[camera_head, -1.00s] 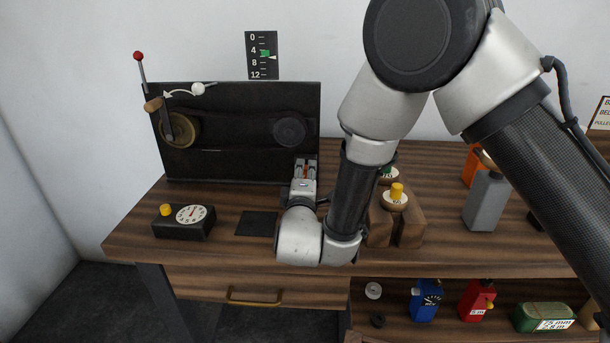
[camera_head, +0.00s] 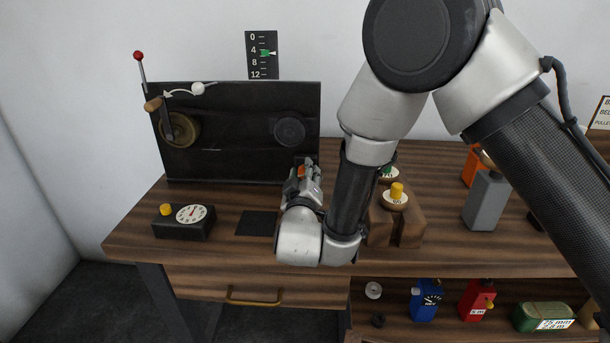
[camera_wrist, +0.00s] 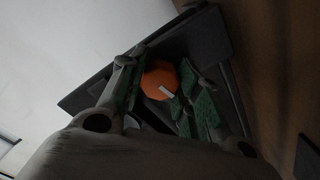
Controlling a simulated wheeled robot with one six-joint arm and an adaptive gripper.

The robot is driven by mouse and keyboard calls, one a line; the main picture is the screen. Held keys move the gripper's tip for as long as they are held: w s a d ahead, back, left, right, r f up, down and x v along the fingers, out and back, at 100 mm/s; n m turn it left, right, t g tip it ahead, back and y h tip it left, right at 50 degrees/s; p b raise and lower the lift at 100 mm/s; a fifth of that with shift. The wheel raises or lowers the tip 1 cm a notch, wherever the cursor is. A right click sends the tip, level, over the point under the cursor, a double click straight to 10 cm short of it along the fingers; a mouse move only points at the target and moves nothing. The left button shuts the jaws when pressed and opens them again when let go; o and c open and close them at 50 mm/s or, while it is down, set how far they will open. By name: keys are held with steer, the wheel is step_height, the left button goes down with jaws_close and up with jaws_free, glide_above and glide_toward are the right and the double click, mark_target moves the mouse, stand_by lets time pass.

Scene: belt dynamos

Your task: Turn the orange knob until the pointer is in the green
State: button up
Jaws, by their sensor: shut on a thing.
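The orange knob (camera_wrist: 160,80) sits between my gripper's green-padded fingers in the wrist view. It has a pale mark on its face. In the head view, the orange knob (camera_head: 301,172) shows small at the lower right of the black panel. My gripper (camera_head: 302,170) is shut on it, with its wrist rolled to a tilt; it also shows in the wrist view (camera_wrist: 162,92). The black scale (camera_head: 257,66) above the panel is marked 0, 4, 8, 12. Its white pointer (camera_head: 272,53) is level with the green mark (camera_head: 264,53).
The black panel (camera_head: 235,155) carries a brass crank wheel (camera_head: 184,130), a dark pulley and a red-tipped lever (camera_head: 140,62). A black box with a dial (camera_head: 191,214) and a wooden block (camera_head: 410,228) flank my arm. A grey bottle (camera_head: 486,200) stands farther right.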

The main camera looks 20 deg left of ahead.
steer(key=shift+d+f+m, duration=0.1)
steer(key=shift+m, duration=0.2)
steer(key=o, duration=1)
steer(key=v, duration=1.2)
